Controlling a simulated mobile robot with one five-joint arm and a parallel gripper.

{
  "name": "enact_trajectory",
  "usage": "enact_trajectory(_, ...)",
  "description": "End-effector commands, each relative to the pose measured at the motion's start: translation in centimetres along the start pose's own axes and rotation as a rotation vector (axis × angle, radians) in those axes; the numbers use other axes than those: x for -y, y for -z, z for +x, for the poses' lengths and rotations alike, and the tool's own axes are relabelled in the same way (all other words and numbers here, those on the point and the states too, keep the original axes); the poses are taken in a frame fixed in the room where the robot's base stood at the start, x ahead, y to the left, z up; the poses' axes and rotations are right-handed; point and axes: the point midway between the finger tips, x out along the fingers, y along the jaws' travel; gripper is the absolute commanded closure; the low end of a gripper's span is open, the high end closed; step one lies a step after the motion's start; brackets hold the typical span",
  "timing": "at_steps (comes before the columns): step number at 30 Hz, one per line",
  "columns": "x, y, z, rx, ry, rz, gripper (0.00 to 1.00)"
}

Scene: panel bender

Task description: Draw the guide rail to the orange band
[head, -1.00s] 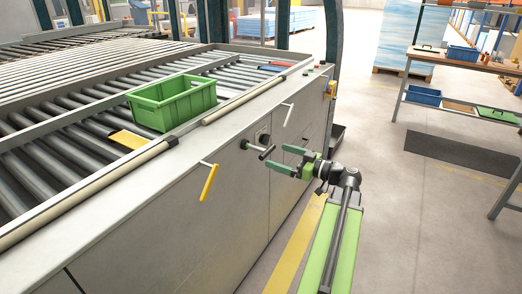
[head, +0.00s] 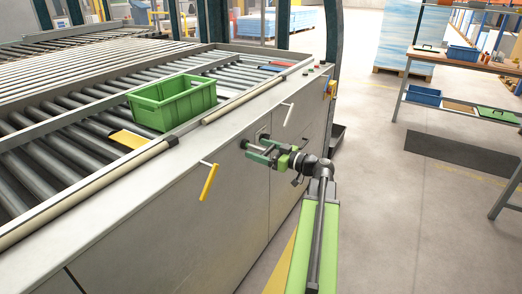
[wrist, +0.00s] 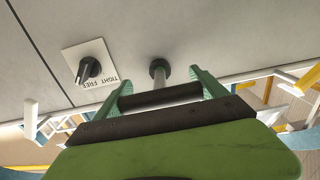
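My gripper (head: 258,152) is at the front panel of the roller table, its green fingers apart. In the wrist view a black crossbar handle (wrist: 160,95) lies between the two fingers, its ends close to them; I cannot tell whether they touch. A pale stem (wrist: 163,77) runs from the handle to a dark collar (wrist: 158,65) on the panel. Beside it is a black knob (wrist: 89,68) on a white TIGHT/FREE plate (wrist: 103,60). A pale rail (head: 90,192) runs along the table's near edge. An orange-yellow strip (head: 127,139) lies by the rail; I cannot tell whether it is the orange band.
A green bin (head: 172,105) stands on the rollers (head: 62,153). A yellow-ended lever (head: 208,184) and a white lever (head: 289,113) stick out of the panel on either side of the handle.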

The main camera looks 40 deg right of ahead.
Motion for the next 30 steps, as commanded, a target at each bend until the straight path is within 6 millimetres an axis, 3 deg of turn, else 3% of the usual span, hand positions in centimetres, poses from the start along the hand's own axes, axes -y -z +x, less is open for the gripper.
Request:
enact_trajectory(2,0.0,0.0,0.0,0.0,0.0,0.0,0.39)
enact_trajectory(14,0.0,0.0,-0.1,0.0,0.0,0.0,0.91)
enact_trajectory(19,-0.1,0.0,-1.4,0.0,-0.003,0.0,0.91)
enact_trajectory(27,-0.1,0.0,-8.0,0.001,-0.005,0.0,0.91)
enact_trajectory(30,-0.1,0.0,-9.5,0.001,-0.005,0.0,0.91)
